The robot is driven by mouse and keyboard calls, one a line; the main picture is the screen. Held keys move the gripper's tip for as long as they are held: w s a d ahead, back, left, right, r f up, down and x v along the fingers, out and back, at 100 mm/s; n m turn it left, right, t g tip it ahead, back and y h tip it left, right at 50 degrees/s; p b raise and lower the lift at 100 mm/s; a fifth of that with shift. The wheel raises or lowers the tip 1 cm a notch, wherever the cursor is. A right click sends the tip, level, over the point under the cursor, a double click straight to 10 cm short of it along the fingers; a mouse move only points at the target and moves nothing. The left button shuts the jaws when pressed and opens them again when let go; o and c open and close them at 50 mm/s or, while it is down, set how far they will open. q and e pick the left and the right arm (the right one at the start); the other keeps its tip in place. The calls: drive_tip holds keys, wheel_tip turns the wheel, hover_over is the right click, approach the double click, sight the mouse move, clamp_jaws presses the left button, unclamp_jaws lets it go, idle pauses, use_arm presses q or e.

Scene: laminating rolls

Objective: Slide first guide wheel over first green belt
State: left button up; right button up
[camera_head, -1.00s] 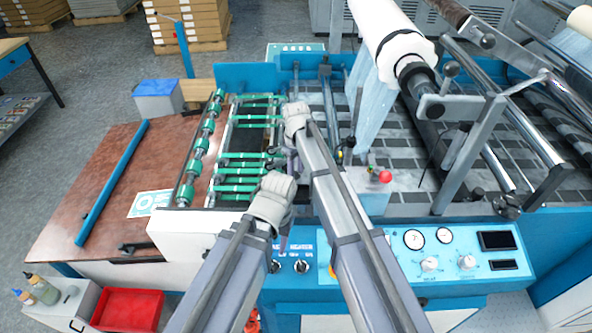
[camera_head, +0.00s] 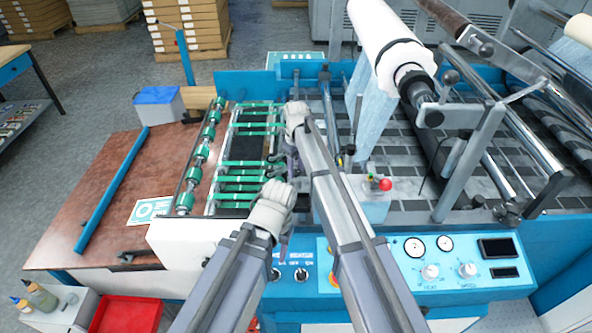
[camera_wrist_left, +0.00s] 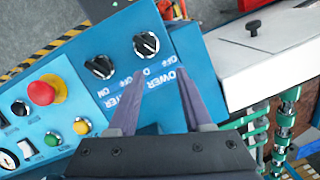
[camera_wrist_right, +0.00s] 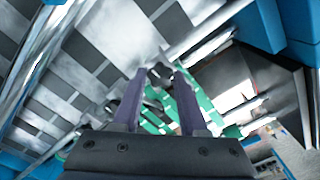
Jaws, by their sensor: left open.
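Several green belts (camera_head: 243,180) run across the feeding section at the left of the machine. They also show in the right wrist view (camera_wrist_right: 195,103), beyond my right fingers. My right gripper (camera_head: 291,165) is over the right edge of this section, pointing down. Its fingers are apart. A small dark round part (camera_wrist_right: 159,73), possibly a guide wheel, shows between the fingertips; I cannot tell whether they touch it. My left gripper (camera_head: 284,248) is open and empty above the control panel, near two black knobs (camera_wrist_left: 146,44). The arms hide part of the belts' right side.
A bar with green rollers (camera_head: 195,165) stands left of the belts. A red stop button (camera_head: 385,184) on a grey box stands right of my right arm. A large white film roll (camera_head: 390,45) hangs at the upper right. The brown table (camera_head: 90,210) has free room.

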drive_tip(key=o, duration=0.3)
drive_tip(key=shift+o, duration=0.2)
use_arm(q)
wheel_tip(320, 180, up, 8)
drive_tip(key=p, duration=0.8)
use_arm(e)
wheel_tip(320, 180, up, 8)
drive_tip(key=shift+f, duration=0.1)
